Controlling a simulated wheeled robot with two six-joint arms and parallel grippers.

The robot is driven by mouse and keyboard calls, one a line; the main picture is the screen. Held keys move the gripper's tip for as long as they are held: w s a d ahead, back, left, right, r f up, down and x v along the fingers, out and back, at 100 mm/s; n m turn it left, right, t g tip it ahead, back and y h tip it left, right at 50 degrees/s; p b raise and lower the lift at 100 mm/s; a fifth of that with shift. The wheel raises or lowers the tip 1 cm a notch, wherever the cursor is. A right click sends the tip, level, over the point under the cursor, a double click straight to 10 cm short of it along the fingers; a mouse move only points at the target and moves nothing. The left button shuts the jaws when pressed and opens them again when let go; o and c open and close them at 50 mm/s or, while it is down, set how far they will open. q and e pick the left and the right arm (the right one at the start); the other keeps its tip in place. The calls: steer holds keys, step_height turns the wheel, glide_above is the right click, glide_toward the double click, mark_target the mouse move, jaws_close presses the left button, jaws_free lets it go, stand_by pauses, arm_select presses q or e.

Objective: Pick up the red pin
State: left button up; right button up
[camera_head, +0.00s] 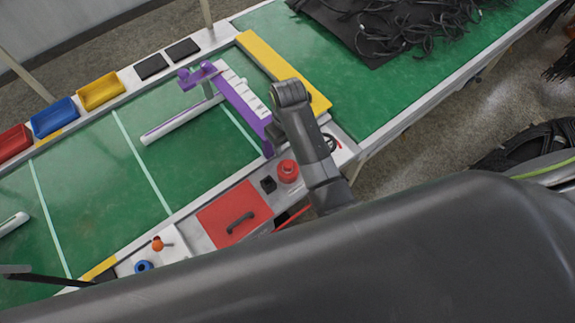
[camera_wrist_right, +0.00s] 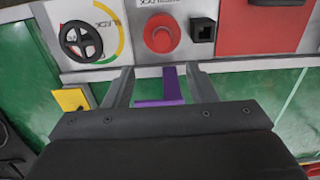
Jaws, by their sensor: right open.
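The only red pin-like thing I can make out is a round red knob (camera_head: 287,170) on the white panel, beside a small black block. In the right wrist view the knob (camera_wrist_right: 162,33) stands just beyond the fingertips, roughly centred between them. My right gripper (camera_wrist_right: 158,72) is open and apart from the knob. A purple part (camera_wrist_right: 160,102) shows between its fingers; I cannot tell whether it touches them. In the head view my right arm hides most of that gripper. My left gripper is not in view.
A black handwheel (camera_wrist_right: 80,40) and the black block (camera_wrist_right: 202,30) flank the knob. A red plate with a handle (camera_head: 232,212) lies nearby. A purple frame (camera_head: 236,98) stands on the green board. Blue (camera_head: 54,117) and yellow (camera_head: 101,91) bins line its far edge.

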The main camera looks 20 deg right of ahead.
glide_above(288, 164)
steer(key=f, duration=0.5)
steer(key=shift+w+d+f, duration=0.1)
steer(key=shift+w, duration=0.1)
steer(key=shift+s+f+p, duration=0.1)
steer(key=shift+f+p, duration=0.4)
steer(key=shift+p, duration=0.05)
step_height(288, 164, down, 3)
steer(key=shift+s+p, duration=0.15)
steer(key=shift+p, duration=0.15)
steer(key=shift+f, duration=0.6)
steer(key=c, duration=1.1)
steer(key=shift+o, duration=0.2)
steer(key=shift+r, duration=0.15)
